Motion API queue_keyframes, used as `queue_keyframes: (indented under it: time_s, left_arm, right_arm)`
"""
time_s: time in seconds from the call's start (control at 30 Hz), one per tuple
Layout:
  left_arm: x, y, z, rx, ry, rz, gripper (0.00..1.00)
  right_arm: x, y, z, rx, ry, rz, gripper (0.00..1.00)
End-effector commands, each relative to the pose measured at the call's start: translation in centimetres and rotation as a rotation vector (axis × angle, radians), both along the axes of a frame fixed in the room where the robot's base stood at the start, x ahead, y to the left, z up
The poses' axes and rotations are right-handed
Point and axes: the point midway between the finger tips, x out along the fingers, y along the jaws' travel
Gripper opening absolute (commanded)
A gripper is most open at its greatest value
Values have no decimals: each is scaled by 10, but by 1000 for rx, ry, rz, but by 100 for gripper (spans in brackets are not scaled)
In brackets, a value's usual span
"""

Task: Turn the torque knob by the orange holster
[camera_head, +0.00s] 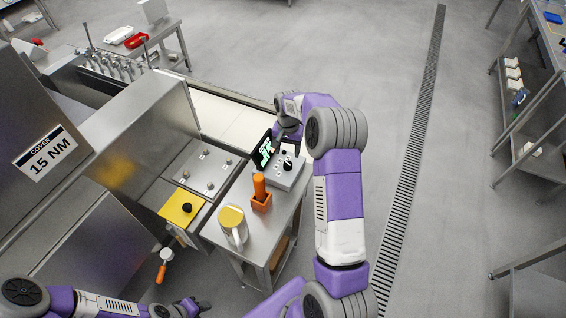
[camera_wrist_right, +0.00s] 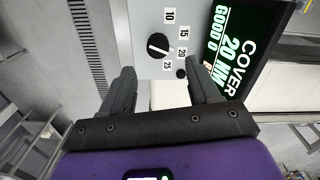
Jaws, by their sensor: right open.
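The black torque knob (camera_head: 287,165) sits on a grey control box (camera_head: 283,178), just behind the orange holster (camera_head: 261,203), which holds an orange-handled tool. In the right wrist view the knob (camera_wrist_right: 157,45) has a white pointer mark, with labels 10, 15, 20 and 25 along its right side. The screen (camera_wrist_right: 232,50) beside it reads "COVER 20 NM". My right gripper (camera_wrist_right: 160,75) is open, its fingers apart on either side below the knob in that view, with nothing between them. My left gripper (camera_head: 192,305) is low at the left, away from the box; its jaws are unclear.
A placard (camera_head: 46,153) at the left reads "COVER 15 NM". A yellow-topped cup (camera_head: 233,226) stands on the steel side table (camera_head: 226,243). A yellow plate with a black knob (camera_head: 182,207) lies left of it.

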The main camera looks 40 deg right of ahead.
Motion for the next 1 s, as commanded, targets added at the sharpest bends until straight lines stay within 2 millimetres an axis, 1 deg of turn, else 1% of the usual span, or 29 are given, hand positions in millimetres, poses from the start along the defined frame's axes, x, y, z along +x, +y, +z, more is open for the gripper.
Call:
queue_keyframes:
  time_s: [0.17,0.4,0.5,0.63,0.87,0.97,1.0]
  left_arm:
    - [0,0,0,0,1,0,43]
    - [0,0,1,0,1,0,43]
    - [0,0,1,0,0,0,43]
    - [0,0,1,0,0,0,43]
    - [0,0,1,0,0,0,43]
    - [0,0,1,0,1,0,43]
    - [0,0,1,0,1,0,43]
  right_arm:
    - [-1,0,-21,2,4,-1,61]
    - [-1,0,-58,0,3,1,61]
    - [-1,0,-68,1,2,1,61]
    - [0,0,-73,1,-1,1,61]
    - [0,0,-74,1,-1,1,61]
    - [0,0,-74,1,-1,1,47]
    - [0,0,-74,1,-1,1,41]
